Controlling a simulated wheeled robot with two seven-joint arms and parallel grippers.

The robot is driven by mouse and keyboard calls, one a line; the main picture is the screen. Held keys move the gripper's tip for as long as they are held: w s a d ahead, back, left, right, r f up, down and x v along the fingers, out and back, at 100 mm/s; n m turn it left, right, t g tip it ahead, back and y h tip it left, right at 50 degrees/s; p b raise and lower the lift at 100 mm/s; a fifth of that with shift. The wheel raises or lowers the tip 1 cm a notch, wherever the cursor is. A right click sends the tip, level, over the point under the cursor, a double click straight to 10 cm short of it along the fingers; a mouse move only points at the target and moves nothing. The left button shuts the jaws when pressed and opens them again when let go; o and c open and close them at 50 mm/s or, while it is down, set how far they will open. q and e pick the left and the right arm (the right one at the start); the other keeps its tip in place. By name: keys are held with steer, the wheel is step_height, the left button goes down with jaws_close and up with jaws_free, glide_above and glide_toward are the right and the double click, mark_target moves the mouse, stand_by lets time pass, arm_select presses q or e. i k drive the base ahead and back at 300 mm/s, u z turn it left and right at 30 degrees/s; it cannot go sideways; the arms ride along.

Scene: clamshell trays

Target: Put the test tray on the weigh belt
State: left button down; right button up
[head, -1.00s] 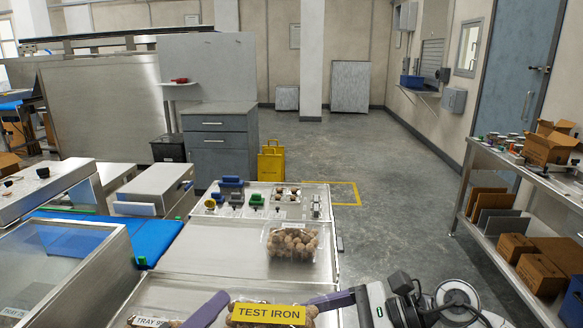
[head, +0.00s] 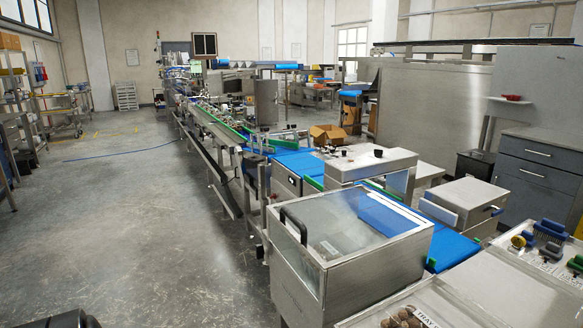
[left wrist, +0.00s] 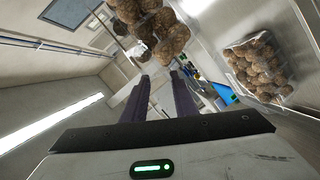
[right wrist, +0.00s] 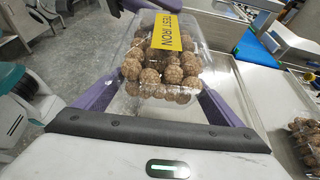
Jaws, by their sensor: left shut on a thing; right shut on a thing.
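The test tray is a clear clamshell of brown balls with a yellow TEST IRON label; it shows in the right wrist view (right wrist: 165,65), held level with its lid closed. My right gripper (right wrist: 165,95) is shut on it, one purple finger on each side. My left gripper (left wrist: 160,80) is shut; brown balls in clear plastic (left wrist: 160,30) show beyond its fingertips, and purple finger parts touch the tray's far end in the right wrist view. Neither gripper is in the head view. A blue belt (head: 455,248) runs through the line; I cannot tell which stretch is the weigh belt.
A clear-lidded steel box (head: 350,225) stands beside the belt, with a steel hood (head: 365,165) behind it. Another tray (head: 405,318) of balls sits on the steel table at bottom right. Open floor (head: 130,230) lies left of the line.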

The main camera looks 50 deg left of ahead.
mark_target(301, 162)
steer(key=u, duration=0.6)
steer(key=k, duration=0.85)
steer(key=u, duration=0.95)
steer(key=k, duration=0.35)
steer(key=u, duration=0.65)
steer(key=i, duration=1.2)
steer(key=u, duration=0.2)
steer(key=i, duration=2.6)
steer(key=z, duration=0.4)
steer(key=i, duration=1.3)
steer(key=z, duration=1.3)
steer(key=i, duration=1.1)
steer(key=z, duration=0.8)
steer(key=i, duration=0.3)
steer(key=z, duration=0.1)
